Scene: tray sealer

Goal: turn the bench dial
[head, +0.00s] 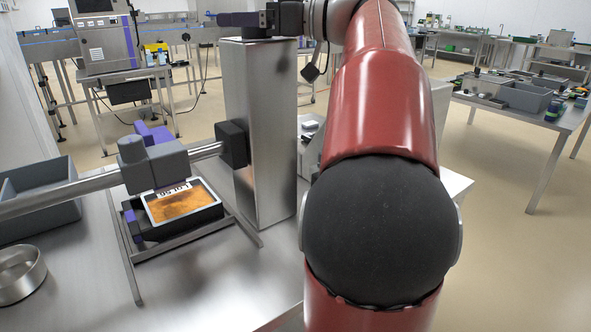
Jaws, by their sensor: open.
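I cannot make out the bench dial in the head view. A grey control box (309,150) stands on the bench just right of the steel column, and my red arm hides much of it. My gripper (268,20) is small and dark at the top of the view, at the end of my arm and pointing left. It is by the top of the steel column (262,130), high above the bench. A purple bar (236,19) shows just left of it; I cannot tell whether they touch. The gripper is open, but its fingertips are hard to see.
The tray sealer's grey head (155,168) hangs on a rail over a tray (183,203) with orange-brown food. A grey bin (40,205) and a metal bowl (20,274) are at left. The bench front is clear. Another table (525,110) stands at the right across open floor.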

